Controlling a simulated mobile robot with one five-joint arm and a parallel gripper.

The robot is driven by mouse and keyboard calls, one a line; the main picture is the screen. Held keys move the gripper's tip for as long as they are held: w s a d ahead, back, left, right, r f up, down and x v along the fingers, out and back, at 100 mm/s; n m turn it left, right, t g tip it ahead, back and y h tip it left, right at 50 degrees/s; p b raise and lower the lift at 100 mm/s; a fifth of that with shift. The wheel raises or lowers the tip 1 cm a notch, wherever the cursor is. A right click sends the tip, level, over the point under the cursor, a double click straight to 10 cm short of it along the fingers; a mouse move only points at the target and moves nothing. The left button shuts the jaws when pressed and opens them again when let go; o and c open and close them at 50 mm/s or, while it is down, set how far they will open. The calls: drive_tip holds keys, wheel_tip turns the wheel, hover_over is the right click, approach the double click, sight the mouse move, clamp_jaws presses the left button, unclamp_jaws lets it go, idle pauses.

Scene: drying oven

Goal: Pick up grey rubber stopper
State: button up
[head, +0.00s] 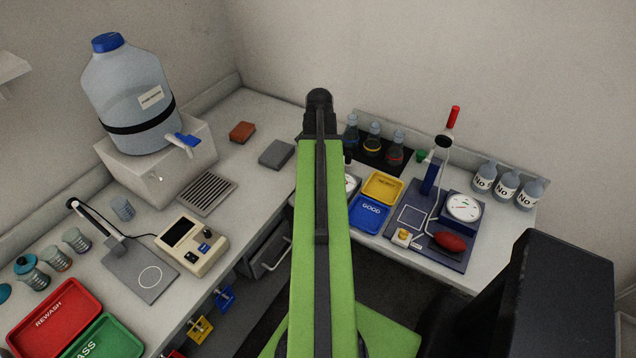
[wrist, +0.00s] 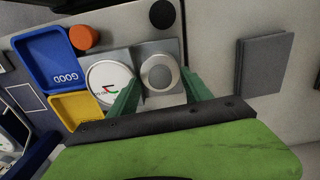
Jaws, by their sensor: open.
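A round grey piece (wrist: 158,75), which looks like the grey rubber stopper, sits on a metal plate beside a white dial (wrist: 110,83) in the wrist view. I cannot tell for certain where the piece ends and the plate begins. My gripper (wrist: 162,80) is open, with its two green fingers on either side of the piece in the picture. The fingers look apart from it, and the height between them is unclear. In the head view my arm hides this piece, and only part of the dial (head: 351,185) shows.
An orange cylinder (wrist: 84,37) and a dark round object (wrist: 162,14) stand nearby. The blue GOOD tray (wrist: 44,58) and yellow tray (wrist: 75,107) lie left in the wrist view. A flat grey block (wrist: 262,65) lies right. Several flasks (head: 374,137) stand near the back wall.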

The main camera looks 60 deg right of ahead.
drive_tip(key=shift+f, duration=0.7)
drive_tip(key=shift+r, duration=0.2)
clamp_jaws()
